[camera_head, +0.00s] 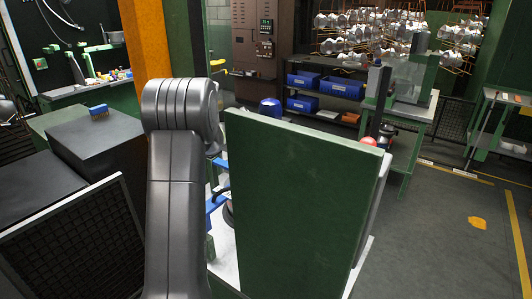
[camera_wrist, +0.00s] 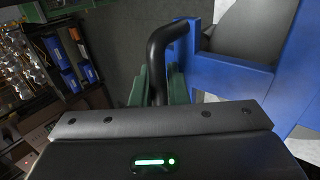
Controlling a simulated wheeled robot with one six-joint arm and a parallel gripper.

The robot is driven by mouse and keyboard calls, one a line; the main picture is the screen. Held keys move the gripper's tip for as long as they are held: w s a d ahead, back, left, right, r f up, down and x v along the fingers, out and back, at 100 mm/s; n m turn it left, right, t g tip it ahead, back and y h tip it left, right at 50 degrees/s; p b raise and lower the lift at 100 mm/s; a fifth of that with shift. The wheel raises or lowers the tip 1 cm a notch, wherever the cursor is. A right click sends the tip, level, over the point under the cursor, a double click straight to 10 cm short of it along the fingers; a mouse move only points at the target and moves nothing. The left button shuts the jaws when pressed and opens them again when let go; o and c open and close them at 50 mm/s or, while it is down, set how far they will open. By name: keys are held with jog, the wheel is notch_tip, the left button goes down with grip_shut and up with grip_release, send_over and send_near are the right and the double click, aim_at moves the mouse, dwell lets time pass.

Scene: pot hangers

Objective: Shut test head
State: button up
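The test head shows in the wrist view as a blue frame (camera_wrist: 232,68) with a bent black handle (camera_wrist: 157,62) at its left side. The green fingers of my gripper (camera_wrist: 158,90) stand on both sides of the handle, with no clear gap, so they look shut on it. In the head view only small blue parts (camera_head: 215,203) of the test head show, between my arm and a large green panel (camera_head: 300,205). My gripper is hidden there behind my arm and the panel, and the head's tilt is hard to tell.
A white surface (camera_head: 225,262) lies under the blue parts. A black mesh fence (camera_head: 75,245) and dark cabinets (camera_head: 95,140) stand at left. Shelves with blue bins (camera_head: 302,103) and a green bench (camera_head: 395,150) stand behind. The floor at right (camera_head: 430,240) is clear.

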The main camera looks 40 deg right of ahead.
jog(key=shift+s+a+f, duration=0.25)
jog(key=shift+a+f, duration=0.15)
jog(key=shift+f, duration=0.25)
jog(key=b+v, duration=0.2)
jog(key=v, duration=1.1)
jog(key=shift+w+r, duration=0.2)
jog(key=shift+r, duration=0.4)
jog(key=shift+d+r, duration=0.1)
jog(key=shift+r, duration=0.05)
jog(key=d+r+p+v, duration=0.1)
jog(key=p+v, duration=0.7)
jog(key=v, duration=0.8)
jog(key=shift+w+r, duration=0.25)
jog(key=shift+w, duration=0.15)
jog(key=shift+o, duration=0.2)
jog(key=shift+d, duration=0.15)
